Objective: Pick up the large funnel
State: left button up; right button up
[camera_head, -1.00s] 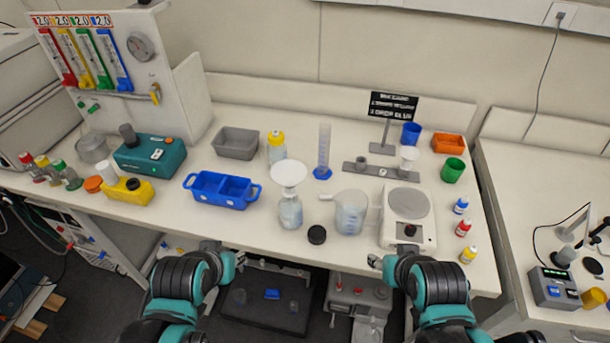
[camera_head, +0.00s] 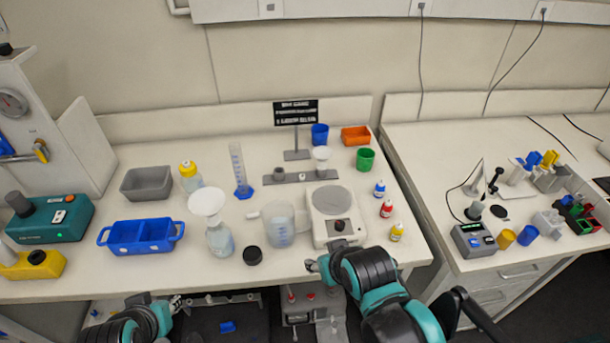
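The large funnel (camera_head: 207,202) is white and sits in the mouth of a clear bottle (camera_head: 220,239) near the front of the bench. A smaller white funnel (camera_head: 322,154) stands in a grey holder farther back. My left gripper (camera_head: 165,302) is low in front of the bench, below and left of the large funnel, and looks empty. My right gripper (camera_head: 316,264) is at the bench's front edge, below the balance and right of the large funnel. Its fingers are small and partly hidden by the arm. Neither gripper touches a funnel.
A black cap (camera_head: 252,255) and a clear beaker (camera_head: 280,226) stand right of the bottle. A balance (camera_head: 336,218) is beyond them. A blue tray (camera_head: 141,236) is on the left, with a yellow-capped bottle (camera_head: 191,178) and a cylinder (camera_head: 239,172) behind.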

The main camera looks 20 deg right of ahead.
aim_at(207, 202)
jog(key=k+l, duration=0.15)
jog(key=l, duration=0.25)
jog(key=k+l+z, duration=0.1)
jog(key=l, duration=0.35)
jog(key=i+l, duration=0.1)
jog(key=l, duration=0.3)
jog(key=l+z, duration=0.1)
jog(key=l, duration=0.3)
jog(key=i, duration=0.05)
